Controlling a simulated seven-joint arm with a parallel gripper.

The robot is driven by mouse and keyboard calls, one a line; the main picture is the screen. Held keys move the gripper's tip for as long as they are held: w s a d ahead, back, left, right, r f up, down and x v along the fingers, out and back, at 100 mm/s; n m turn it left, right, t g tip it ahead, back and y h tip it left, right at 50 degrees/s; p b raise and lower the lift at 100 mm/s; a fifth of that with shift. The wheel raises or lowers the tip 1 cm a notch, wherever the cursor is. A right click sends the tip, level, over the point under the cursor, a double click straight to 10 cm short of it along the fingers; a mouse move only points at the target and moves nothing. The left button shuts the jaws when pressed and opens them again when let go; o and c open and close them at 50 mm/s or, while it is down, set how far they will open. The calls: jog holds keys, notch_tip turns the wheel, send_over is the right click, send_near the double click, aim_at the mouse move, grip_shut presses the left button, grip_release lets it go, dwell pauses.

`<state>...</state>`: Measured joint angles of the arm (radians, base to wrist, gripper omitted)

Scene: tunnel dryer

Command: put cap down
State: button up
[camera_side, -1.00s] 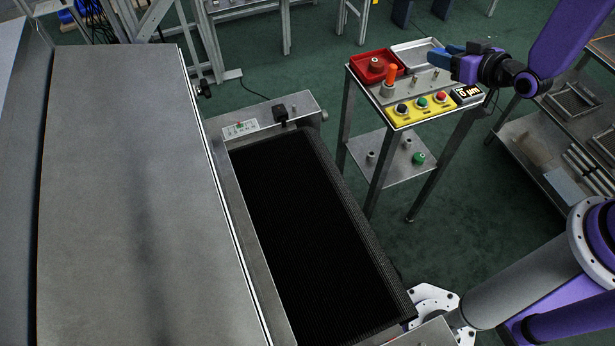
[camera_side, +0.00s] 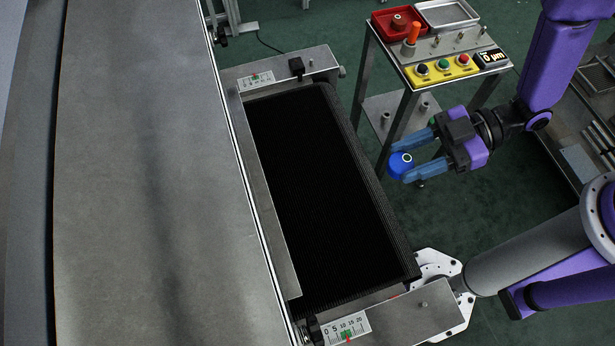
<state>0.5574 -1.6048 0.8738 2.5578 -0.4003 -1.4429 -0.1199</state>
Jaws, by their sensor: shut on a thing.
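My gripper (camera_side: 406,159) is at right of centre, in front of the small metal stand, pointing left. Its blue fingers are shut on a round blue cap (camera_side: 400,167) with a pale ring on top. The cap is held in the air, just right of the black mesh belt (camera_side: 320,200) and apart from it. The fingers partly cover the cap's sides.
A scale plate (camera_side: 348,329) sits at the belt's near end.

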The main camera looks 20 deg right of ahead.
jog(key=shift+a+f, duration=0.15)
jog(key=shift+a, duration=0.15)
jog(key=w+a+f, duration=0.4)
jog(key=w+a, duration=0.2)
jog(key=a, duration=0.1)
send_over(327, 177)
notch_tip(327, 177, down, 5)
jog(key=shift+s+d+f, duration=0.1)
jog(key=shift+d, duration=0.05)
jog(key=shift+f, duration=1.75)
jog(key=shift+f, duration=0.15)
jog(key=o, duration=1.1)
